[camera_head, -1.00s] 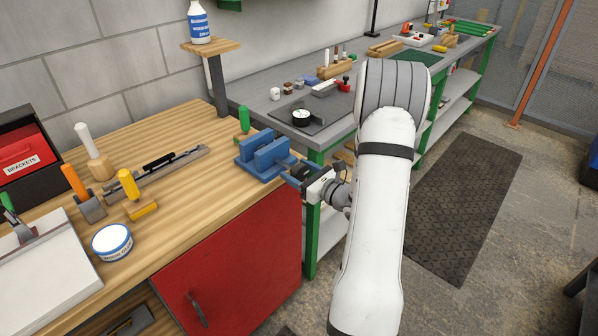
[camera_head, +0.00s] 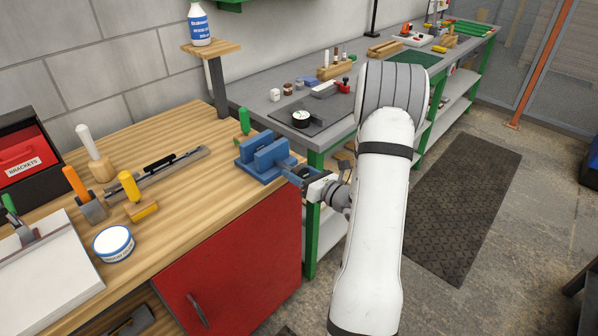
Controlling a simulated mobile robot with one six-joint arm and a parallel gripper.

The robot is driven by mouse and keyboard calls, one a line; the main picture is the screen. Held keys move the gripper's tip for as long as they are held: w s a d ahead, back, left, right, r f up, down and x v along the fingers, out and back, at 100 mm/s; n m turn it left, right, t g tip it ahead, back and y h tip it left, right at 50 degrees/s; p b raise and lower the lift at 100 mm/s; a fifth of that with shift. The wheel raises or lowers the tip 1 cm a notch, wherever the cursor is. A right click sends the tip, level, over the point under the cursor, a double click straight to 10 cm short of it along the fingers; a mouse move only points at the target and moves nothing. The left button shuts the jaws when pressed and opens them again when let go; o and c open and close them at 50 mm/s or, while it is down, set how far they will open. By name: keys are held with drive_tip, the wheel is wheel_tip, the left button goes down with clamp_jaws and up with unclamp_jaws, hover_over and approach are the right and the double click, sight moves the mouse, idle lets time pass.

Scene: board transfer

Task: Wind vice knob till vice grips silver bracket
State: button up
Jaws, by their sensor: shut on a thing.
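The blue vice (camera_head: 262,152) stands at the right front corner of the wooden bench, with two upright jaws and a gap between them. I cannot make out a silver bracket in the gap at this size. My gripper (camera_head: 299,176) is at the vice's right end, just beyond the bench edge, and is shut on the vice knob. The knob itself is hidden by the fingers.
The wooden bench top (camera_head: 190,215) is clear in front of the vice. A green-handled tool (camera_head: 244,120) stands close behind the vice. A metal rail (camera_head: 165,172) lies to the left. A grey bench (camera_head: 262,99) with green legs stands behind my gripper.

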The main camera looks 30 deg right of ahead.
drive_tip(key=shift+m+p, duration=0.7)
drive_tip(key=shift+m, duration=1.2)
drive_tip(key=shift+d+f, duration=0.1)
drive_tip(key=o, duration=0.9)
drive_tip(key=b+v, duration=0.1)
drive_tip(key=v, duration=0.6)
drive_tip(key=shift+s+d, duration=0.1)
drive_tip(key=shift+s, duration=0.3)
